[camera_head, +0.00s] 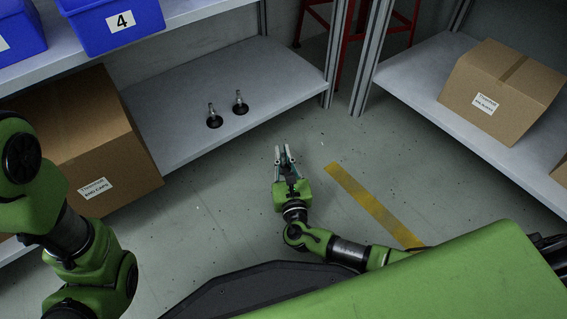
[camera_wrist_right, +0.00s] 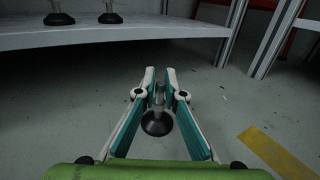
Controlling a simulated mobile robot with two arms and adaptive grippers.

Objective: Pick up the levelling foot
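A levelling foot (camera_wrist_right: 157,122) with a round black base and a thin metal stem shows between the fingers of my right gripper (camera_wrist_right: 160,76) in the right wrist view. The fingers are close together on either side of its stem, and the base hangs below them. In the head view my right gripper (camera_head: 284,152) is over the floor, right of the lower shelf. Two more levelling feet stand upright on that shelf, one nearer (camera_head: 214,121) and one farther (camera_head: 240,107). My left gripper is out of the head view; only its arm shows at the left.
The lower shelf (camera_head: 180,87) also holds a cardboard box (camera_head: 110,150). Blue bins (camera_head: 112,25) sit on the upper shelf. A right-hand shelf (camera_head: 415,75) carries another box (camera_head: 500,90). Metal posts (camera_head: 365,60) stand between the shelves. The floor is clear, with a yellow stripe (camera_head: 370,203).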

